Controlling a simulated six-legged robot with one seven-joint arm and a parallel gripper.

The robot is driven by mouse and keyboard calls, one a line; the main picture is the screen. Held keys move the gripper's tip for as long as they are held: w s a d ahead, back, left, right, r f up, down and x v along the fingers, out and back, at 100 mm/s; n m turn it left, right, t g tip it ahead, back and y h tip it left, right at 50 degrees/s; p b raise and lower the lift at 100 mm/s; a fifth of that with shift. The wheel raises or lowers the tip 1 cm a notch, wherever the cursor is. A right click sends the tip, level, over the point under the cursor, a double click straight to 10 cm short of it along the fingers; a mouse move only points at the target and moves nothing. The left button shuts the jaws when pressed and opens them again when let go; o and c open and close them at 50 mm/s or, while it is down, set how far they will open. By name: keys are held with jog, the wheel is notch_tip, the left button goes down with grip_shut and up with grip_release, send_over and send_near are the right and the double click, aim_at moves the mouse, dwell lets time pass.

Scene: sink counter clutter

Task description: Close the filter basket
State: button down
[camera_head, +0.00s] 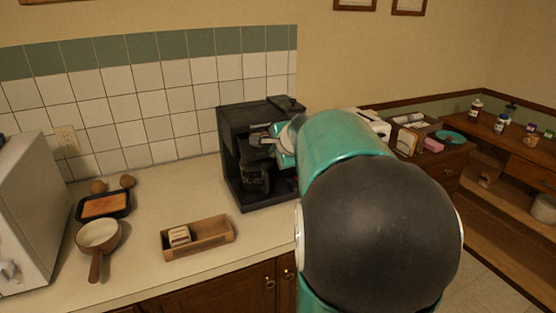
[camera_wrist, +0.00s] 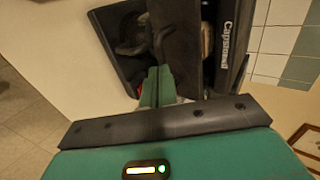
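The black coffee machine (camera_head: 232,165) stands on the counter against the tiled wall. It also shows in the wrist view (camera_wrist: 228,45), with its brand lettering turned sideways. A dark panel (camera_wrist: 182,45) in front of its body may be the filter basket, but I cannot clearly make out its outline or how far open it is. A dark carafe (camera_head: 254,178) sits low in the machine. My gripper (camera_wrist: 157,72) is at the machine's front, its green fingers close together with nothing visible between them. Contact with the panel cannot be told. My arm hides the machine's right side.
Left of the machine are a wooden box (camera_head: 212,240) holding a pale item, a saucepan (camera_head: 98,236), a dark tray (camera_head: 120,211) and a white appliance (camera_head: 30,210). The counter between box and machine is clear.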

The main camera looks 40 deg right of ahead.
aim_at(266, 147)
jog(key=w, duration=0.2)
jog(key=w+d, duration=0.1)
jog(key=shift+w, duration=0.4)
jog(key=shift+d, duration=0.1)
jog(key=shift+w+r, duration=0.1)
jog(key=shift+w, duration=0.05)
